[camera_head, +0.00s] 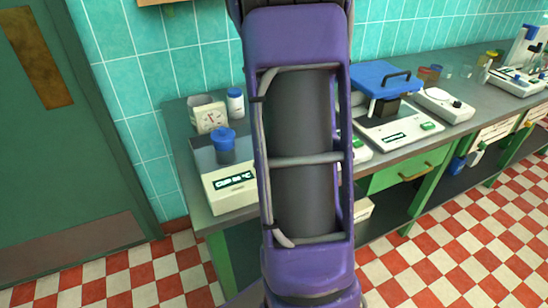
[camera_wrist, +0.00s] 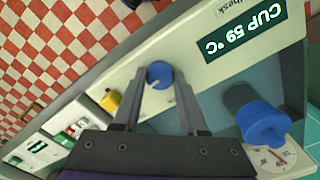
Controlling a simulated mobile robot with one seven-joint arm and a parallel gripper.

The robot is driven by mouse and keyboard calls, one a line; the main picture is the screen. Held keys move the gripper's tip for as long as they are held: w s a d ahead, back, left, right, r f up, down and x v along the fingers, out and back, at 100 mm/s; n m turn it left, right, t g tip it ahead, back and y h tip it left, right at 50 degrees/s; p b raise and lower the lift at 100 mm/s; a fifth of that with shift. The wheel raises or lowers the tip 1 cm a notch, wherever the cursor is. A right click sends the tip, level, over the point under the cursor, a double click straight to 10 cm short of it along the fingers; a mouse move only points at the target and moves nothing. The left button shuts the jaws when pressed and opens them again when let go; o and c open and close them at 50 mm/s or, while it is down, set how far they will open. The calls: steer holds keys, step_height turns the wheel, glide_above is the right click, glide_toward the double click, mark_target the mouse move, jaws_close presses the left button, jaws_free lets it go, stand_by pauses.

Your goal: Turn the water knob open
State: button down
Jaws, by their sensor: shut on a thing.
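A round blue knob (camera_wrist: 159,73) with a small pale mark sits on the white front panel (camera_wrist: 190,42) of a bath unit in the wrist view. I take it to be the water knob. My gripper (camera_wrist: 159,82) comes from below, its two fingers on either side of the knob and shut on it. A green display (camera_wrist: 240,38) reading "CUP 59 °C" is on the same panel. The head view shows the unit (camera_head: 227,188) at the bench's left end. My arm hides the gripper and knob there.
A blue-capped vessel (camera_wrist: 262,122) stands in the unit's well, near a round dial (camera_wrist: 270,158). A yellow knob (camera_wrist: 110,101) is left of my fingers. The checkered floor (camera_head: 465,215) in front is clear.

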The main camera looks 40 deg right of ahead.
steer(key=shift+m, duration=0.7)
steer(key=shift+c, duration=2.2)
jaws_free()
step_height(320, 180, up, 18)
steer(key=p, duration=0.2)
steer(key=shift+f, duration=0.2)
steer(key=shift+w, duration=0.1)
